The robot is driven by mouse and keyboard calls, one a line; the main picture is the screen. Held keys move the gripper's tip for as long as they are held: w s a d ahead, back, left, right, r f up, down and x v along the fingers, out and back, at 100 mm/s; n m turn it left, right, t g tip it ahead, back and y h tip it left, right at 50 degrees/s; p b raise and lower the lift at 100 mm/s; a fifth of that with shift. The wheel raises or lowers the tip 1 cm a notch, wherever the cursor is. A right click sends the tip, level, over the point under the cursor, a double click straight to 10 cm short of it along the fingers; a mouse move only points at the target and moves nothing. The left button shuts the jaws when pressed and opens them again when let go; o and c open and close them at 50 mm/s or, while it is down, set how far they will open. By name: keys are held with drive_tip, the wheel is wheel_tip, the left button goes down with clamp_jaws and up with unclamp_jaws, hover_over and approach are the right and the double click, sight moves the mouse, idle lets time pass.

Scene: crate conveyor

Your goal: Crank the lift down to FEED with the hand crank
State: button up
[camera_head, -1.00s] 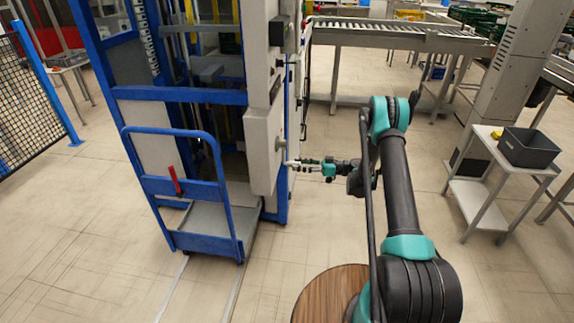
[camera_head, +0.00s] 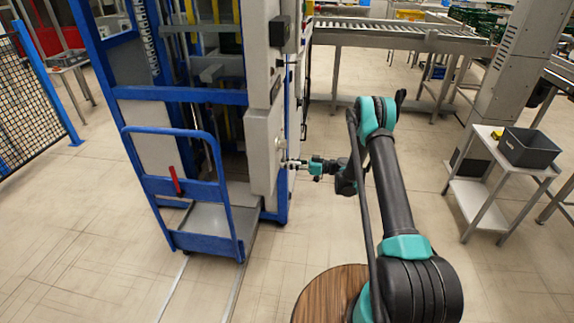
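The lift (camera_head: 181,95) is a tall blue frame with a grey column on its right. The hand crank (camera_head: 280,143) sits low on the side of that column, with its handle pointing right. My gripper (camera_head: 291,163) is at the handle, reached from the right. Its fingers look narrow and closed around the handle, though they are very small here. Inside the frame, a grey crossbar and yellow posts show behind the upper blue bar. The FEED mark cannot be read.
A blue trolley with a red lever (camera_head: 175,180) stands before the lift. A roller conveyor (camera_head: 400,28) runs behind. A grey bin (camera_head: 528,148) sits on a side table (camera_head: 480,185) at right. A mesh fence (camera_head: 30,110) stands left. The floor around my arm is clear.

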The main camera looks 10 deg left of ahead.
clamp_jaws()
drive_tip(key=shift+w, duration=0.1)
drive_tip(key=shift+w+r+n, duration=0.1)
drive_tip(key=shift+w+n, duration=0.85)
drive_tip(key=shift+n, duration=0.25)
drive_tip(key=n, duration=0.8)
approach(280, 132)
drive_tip(key=a, duration=0.2)
drive_tip(key=w+a, duration=0.1)
drive_tip(key=a, duration=0.2)
drive_tip(key=shift+w+a+f, duration=0.2)
drive_tip(key=shift+a+f, duration=0.1)
drive_tip(key=shift+f, duration=0.05)
